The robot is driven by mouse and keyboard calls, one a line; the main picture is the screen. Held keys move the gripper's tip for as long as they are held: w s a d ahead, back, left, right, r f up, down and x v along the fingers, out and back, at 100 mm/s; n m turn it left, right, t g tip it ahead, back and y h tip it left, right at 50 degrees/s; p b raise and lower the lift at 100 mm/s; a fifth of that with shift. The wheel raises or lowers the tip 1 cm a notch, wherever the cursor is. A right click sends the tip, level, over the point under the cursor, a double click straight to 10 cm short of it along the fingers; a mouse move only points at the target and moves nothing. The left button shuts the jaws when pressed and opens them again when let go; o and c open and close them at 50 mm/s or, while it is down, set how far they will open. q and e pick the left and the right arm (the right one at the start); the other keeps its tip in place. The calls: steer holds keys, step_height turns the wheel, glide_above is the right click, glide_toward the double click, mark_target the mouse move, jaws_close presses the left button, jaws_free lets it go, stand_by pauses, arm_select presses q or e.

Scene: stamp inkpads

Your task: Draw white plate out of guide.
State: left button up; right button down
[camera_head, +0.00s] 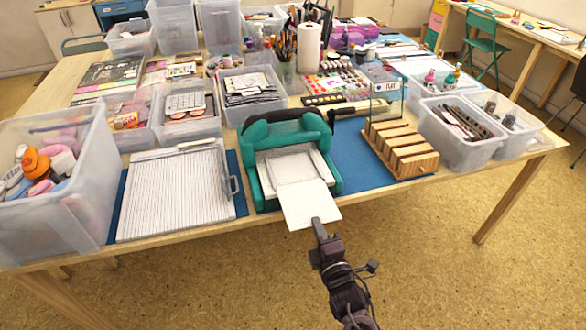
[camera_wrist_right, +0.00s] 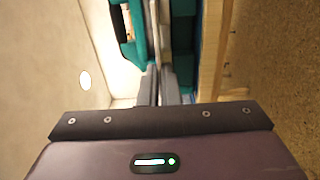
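The white plate (camera_head: 308,203) is a flat, thin sheet. It sticks out of the front of the teal press (camera_head: 256,134), with its near corner out past the table's front edge. Its rear end lies on the pale bed inside the press frame, which I take as the guide. My right gripper (camera_head: 318,224) is at the plate's front edge. In the right wrist view its two dark fingers (camera_wrist_right: 160,84) are close together, with the thin plate (camera_wrist_right: 154,38) edge-on between them. The fingertip contact is partly hidden. My left gripper is not in view.
A scored white board (camera_head: 175,195) lies left of the press, and a wooden stamp rack (camera_head: 400,150) stands to its right. The floor (camera_head: 450,280) in front is free.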

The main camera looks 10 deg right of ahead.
steer(key=shift+s+p, duration=0.75)
steer(key=shift+s, duration=0.85)
step_height(320, 180, up, 4)
steer(key=p, duration=0.4)
